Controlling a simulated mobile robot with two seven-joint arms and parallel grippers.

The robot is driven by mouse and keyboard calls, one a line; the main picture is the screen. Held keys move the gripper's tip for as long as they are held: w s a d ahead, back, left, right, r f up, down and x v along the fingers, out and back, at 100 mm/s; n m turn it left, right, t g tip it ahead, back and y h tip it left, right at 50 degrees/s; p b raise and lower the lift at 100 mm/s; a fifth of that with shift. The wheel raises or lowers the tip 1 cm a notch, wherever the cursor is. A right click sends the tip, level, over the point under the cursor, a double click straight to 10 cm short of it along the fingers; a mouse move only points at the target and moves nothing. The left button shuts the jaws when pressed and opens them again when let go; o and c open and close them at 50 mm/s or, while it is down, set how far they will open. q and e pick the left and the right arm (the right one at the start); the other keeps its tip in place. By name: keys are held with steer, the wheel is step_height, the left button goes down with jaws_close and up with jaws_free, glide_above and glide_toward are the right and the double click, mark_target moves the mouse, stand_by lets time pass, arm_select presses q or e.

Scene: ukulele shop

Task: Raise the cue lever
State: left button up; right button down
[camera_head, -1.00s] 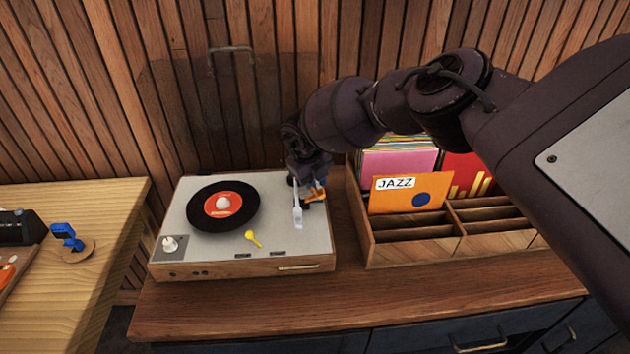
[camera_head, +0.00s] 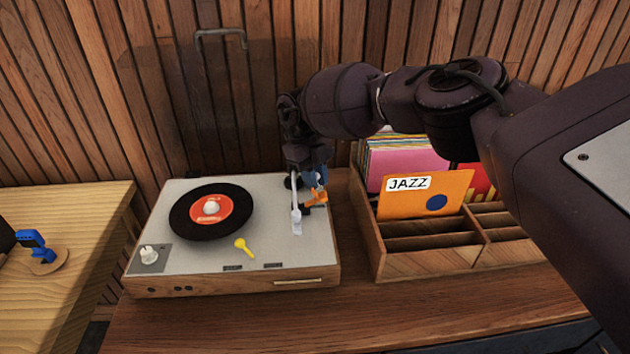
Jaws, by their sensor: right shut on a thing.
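The turntable (camera_head: 225,262) has a pale grey top and a wooden front, with a black record (camera_head: 180,219) on its platter. The white tonearm (camera_head: 296,213) lies along the right side, off the record. My right gripper (camera_head: 314,191) reaches down from behind to the tonearm's base, shut on a small part there. That part seems to be the cue lever, mostly hidden by the gripper; blue and orange pieces show at the fingertips, and I cannot tell lever from finger clearly. A yellow lever (camera_head: 244,247) stands on the top near the front. My left gripper is out of view.
The clear dust cover (camera_head: 190,110) stands raised behind the record. A wooden record crate (camera_head: 425,264) with sleeves stands close on the right. A lighter table (camera_head: 85,215) with a blue item (camera_head: 32,240) is at left. Bare counter lies in front.

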steer(key=c, duration=1.1)
jaws_free()
steer(key=shift+c, duration=0.2)
